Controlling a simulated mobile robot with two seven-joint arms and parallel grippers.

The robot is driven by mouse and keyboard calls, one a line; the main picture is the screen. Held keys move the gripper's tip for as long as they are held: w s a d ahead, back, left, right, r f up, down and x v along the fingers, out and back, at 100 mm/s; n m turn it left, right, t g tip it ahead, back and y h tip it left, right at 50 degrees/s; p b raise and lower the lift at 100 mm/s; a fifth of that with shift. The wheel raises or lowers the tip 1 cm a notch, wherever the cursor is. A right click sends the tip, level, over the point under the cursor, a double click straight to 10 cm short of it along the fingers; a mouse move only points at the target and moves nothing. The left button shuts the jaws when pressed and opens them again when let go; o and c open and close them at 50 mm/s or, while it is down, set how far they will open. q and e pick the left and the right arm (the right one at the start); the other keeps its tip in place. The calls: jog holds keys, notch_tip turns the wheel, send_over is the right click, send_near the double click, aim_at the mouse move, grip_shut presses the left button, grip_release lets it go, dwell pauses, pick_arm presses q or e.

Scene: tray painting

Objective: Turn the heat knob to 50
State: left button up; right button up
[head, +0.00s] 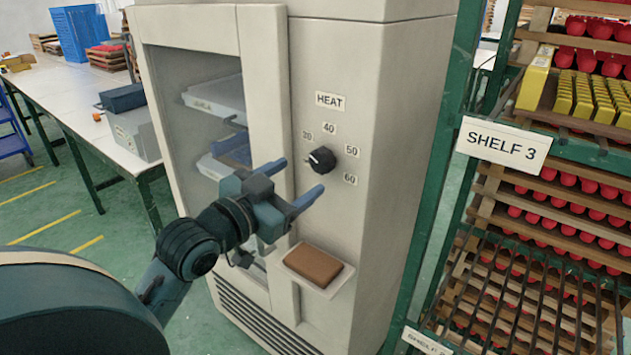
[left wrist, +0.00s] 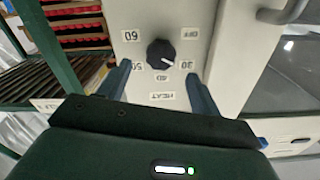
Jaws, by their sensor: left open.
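The black heat knob (head: 321,160) is on the front of a beige cabinet (head: 385,120), with number labels around it and a HEAT sign above. It also shows in the left wrist view (left wrist: 160,53), upside down, where its white mark points toward the 30 label (left wrist: 187,65). The 50 label (head: 352,151) is at the knob's right in the head view. My left gripper (head: 299,178) is open and empty in front of the panel, its fingers toward the knob. In the left wrist view the fingertips (left wrist: 160,70) are spread wider than the knob. My right gripper is not in view.
A small shelf (head: 340,285) with a brown block (head: 313,265) juts out below the knob. A glass door with trays inside is at the left. A green rack (head: 430,230) with a SHELF 3 sign (head: 503,144) stands close on the right.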

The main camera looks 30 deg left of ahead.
aim_at(318, 164)
pick_arm(q)
jog(key=w+b, duration=0.3)
jog(key=w, duration=0.2)
jog(key=shift+w+d+r, duration=0.1)
jog(key=shift+w+d, duration=0.05)
jog(key=shift+w, duration=0.55)
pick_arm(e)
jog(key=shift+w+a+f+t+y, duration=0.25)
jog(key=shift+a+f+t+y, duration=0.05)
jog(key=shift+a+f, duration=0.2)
pick_arm(q)
jog(key=c, duration=1)
